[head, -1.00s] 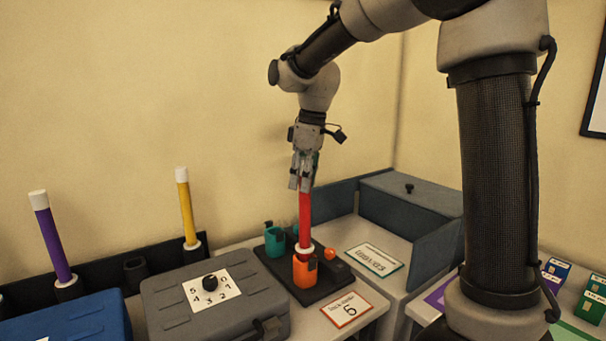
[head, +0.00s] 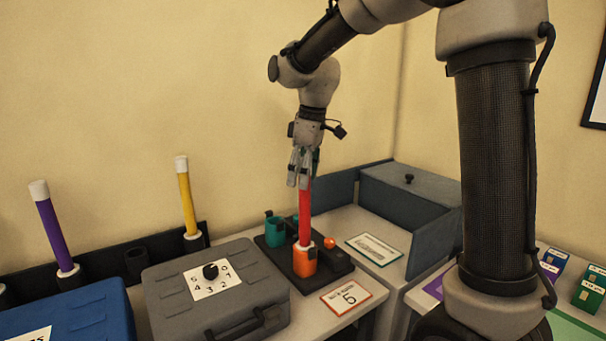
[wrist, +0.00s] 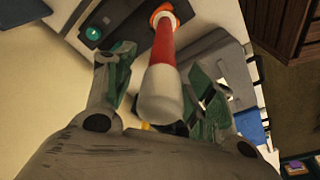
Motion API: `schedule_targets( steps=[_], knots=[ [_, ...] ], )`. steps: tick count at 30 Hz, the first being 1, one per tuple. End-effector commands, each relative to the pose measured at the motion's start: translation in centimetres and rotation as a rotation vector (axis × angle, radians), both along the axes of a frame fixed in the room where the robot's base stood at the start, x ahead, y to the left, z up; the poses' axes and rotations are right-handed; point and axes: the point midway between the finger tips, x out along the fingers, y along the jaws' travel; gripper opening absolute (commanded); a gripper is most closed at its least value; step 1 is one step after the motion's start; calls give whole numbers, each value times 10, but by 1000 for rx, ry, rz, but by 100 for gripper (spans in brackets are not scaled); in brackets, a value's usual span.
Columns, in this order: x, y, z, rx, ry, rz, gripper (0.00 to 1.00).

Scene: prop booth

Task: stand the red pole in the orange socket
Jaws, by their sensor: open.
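The red pole (head: 305,215) stands about upright in the orange socket (head: 304,261) on a black base. Its lower white band sits at the socket's rim. In the wrist view the red pole (wrist: 165,48) runs from its white top end toward the orange socket (wrist: 162,12). My gripper (head: 301,184) is around the pole's upper end, pointing down. Its fingers (wrist: 160,85) are spread on both sides of the pole in the wrist view, with a visible gap. The pole's top is partly hidden by the fingers in the head view.
A teal socket (head: 274,231) is left of the orange one, and an orange knob (head: 330,243) is right. A grey case (head: 215,285) with a dial stands at front left. Yellow (head: 187,200) and purple (head: 53,230) poles stand in a black rack. A blue-grey bin (head: 410,200) is at right.

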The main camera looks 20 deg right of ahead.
Motion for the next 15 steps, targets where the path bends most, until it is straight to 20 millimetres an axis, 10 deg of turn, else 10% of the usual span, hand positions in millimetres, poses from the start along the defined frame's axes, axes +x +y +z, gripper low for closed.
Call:
schedule_targets(
  steps=[15],
  knots=[
    [-5,-9,73,1,-4,0,55]
  ],
)
